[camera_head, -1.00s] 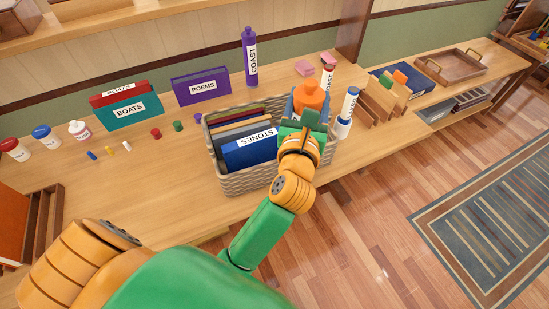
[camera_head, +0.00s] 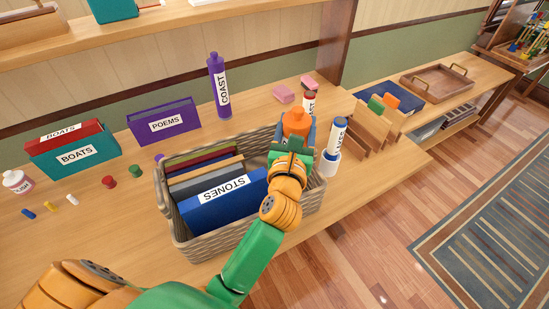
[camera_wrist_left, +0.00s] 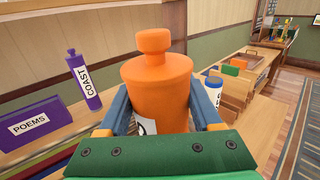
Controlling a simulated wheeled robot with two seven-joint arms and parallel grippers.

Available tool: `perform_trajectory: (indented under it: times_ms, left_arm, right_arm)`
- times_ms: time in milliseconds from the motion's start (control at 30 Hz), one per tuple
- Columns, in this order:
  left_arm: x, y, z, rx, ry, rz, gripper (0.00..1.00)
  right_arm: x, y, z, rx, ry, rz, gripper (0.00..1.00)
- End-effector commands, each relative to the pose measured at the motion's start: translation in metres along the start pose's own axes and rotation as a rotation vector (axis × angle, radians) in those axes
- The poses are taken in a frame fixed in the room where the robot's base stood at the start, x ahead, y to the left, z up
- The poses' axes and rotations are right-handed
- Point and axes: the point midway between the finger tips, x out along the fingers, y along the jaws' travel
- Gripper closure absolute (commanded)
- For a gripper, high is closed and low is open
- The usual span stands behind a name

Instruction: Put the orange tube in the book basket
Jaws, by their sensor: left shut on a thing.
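The orange tube (camera_head: 297,123) is upright in my left gripper (camera_head: 295,138), which is shut on it. The left wrist view shows the tube (camera_wrist_left: 157,88) between the two blue-grey fingers, its narrow cap upward. The woven book basket (camera_head: 213,244) stands on the wooden counter, with several books in its left and middle part. My gripper and tube appear at the basket's right end, behind my wrist. The tube's lower end is hidden, so I cannot tell its height over the basket floor. My right gripper is not in view.
A blue-and-white tube (camera_head: 335,138) stands close right of the basket. A wooden rack (camera_head: 371,127) is farther right. The purple COAST tube (camera_head: 219,88), POEMS box (camera_head: 164,122) and BOATS box (camera_head: 74,153) stand behind and left. Small coloured pegs lie left of the basket.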

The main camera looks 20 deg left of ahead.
Motion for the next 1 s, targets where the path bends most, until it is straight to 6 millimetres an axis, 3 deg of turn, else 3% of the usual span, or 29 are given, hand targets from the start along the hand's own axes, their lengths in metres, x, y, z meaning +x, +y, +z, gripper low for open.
perform_trajectory:
  times_ms: [200,600,633,700,733,1000]
  left_arm:
    - [0.000,0.000,-0.047,0.001,0.002,0.001,1.00]
    - [0.000,0.000,-0.054,-0.001,-0.001,0.000,1.00]
    - [0.000,0.000,-0.053,-0.001,-0.001,0.000,0.29]
    - [0.000,0.000,-0.052,-0.001,-0.001,0.000,0.10]
    - [0.000,0.000,-0.052,-0.001,-0.001,0.000,0.04]
    - [0.000,0.000,-0.051,-0.001,-0.001,0.001,0.04]
  right_arm:
    - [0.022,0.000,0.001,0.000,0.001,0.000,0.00]
    - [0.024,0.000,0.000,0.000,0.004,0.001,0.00]
    - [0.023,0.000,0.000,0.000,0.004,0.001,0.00]
    - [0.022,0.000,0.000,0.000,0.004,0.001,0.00]
    - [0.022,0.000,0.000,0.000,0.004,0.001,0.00]
    - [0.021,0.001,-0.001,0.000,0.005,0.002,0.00]
